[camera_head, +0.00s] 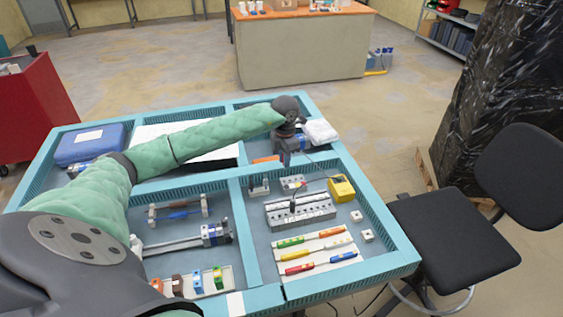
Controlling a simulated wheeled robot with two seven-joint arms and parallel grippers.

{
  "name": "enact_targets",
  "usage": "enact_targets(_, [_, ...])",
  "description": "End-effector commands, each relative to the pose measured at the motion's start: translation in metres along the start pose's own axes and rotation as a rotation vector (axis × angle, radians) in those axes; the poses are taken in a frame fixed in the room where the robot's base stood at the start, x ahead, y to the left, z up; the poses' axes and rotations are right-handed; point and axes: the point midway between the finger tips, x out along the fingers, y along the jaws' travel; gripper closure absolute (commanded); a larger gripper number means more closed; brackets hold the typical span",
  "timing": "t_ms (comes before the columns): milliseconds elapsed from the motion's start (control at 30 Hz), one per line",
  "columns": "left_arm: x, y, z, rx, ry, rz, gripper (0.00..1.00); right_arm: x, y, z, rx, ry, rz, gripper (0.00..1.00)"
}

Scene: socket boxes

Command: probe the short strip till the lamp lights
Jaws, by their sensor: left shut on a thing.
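My left gripper (286,150) is over the far middle of the teal-framed table, pointing down. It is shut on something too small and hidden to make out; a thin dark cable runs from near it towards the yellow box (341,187). A short pale strip (293,183) with a red mark lies in front of the gripper, apart from it. A longer grey socket strip (312,215) lies nearer, with a black upright piece (293,204) at it. No lit lamp can be made out. My right gripper is out of view.
A pale rack (318,247) holds several coloured pieces. A small grey upright block (259,188) stands left of the short strip. Small white cubes (367,236) lie at right. A blue case (91,144) is at far left. Raised teal dividers (240,232) cross the table.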

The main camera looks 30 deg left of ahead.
Motion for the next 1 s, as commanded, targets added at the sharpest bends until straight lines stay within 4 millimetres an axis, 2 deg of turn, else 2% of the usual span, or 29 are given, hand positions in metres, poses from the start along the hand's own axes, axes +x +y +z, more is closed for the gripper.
enact_targets(533, [0.055,0.0,-0.001,0.0,0.002,-0.001,1.0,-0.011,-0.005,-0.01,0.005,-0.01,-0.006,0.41])
enact_targets(1000, [0.054,0.001,0.0,0.001,0.001,0.001,1.0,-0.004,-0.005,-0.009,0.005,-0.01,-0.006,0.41])
